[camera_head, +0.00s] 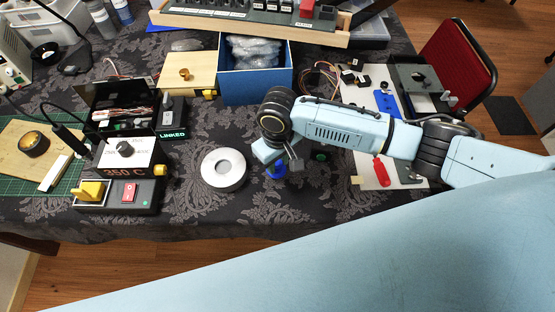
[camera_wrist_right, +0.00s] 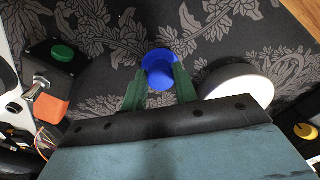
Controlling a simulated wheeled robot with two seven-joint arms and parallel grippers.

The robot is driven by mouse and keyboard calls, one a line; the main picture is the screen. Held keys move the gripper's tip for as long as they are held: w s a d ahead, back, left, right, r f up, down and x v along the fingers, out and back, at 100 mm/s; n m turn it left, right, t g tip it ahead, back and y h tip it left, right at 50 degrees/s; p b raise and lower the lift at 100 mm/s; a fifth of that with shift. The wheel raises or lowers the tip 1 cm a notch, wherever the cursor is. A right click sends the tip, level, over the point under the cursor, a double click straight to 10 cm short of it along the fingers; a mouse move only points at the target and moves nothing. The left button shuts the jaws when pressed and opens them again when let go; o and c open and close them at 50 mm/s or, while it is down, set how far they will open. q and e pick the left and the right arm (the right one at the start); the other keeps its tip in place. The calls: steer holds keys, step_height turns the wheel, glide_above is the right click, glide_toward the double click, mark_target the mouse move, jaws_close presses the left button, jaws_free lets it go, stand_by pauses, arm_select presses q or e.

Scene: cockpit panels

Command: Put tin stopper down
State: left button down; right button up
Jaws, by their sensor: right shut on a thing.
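The blue tin stopper (camera_head: 276,172) is in my right gripper (camera_head: 281,160), just right of a white and grey round reel (camera_head: 223,169). The right wrist view shows the round blue stopper (camera_wrist_right: 161,60) pinched between the two dark green fingers of my right gripper (camera_wrist_right: 160,78). The stopper is at or just above the patterned cloth; I cannot tell whether it touches it. The reel (camera_wrist_right: 240,88) shows to the right of the fingers there, apart from the stopper. My left gripper is not in view.
A blue box (camera_head: 256,87) with wrapped contents stands behind my right gripper. A soldering station (camera_head: 125,165) is on the left. A white board with a red-handled tool (camera_head: 381,172) lies to the right. Bare cloth surrounds the reel, with the table's front edge close by.

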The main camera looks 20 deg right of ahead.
mark_target(278, 164)
steer(key=shift+f, duration=0.1)
steer(key=o, duration=1)
steer(key=shift+c, duration=0.2)
step_height(278, 164, up, 12)
steer(key=p, duration=0.2)
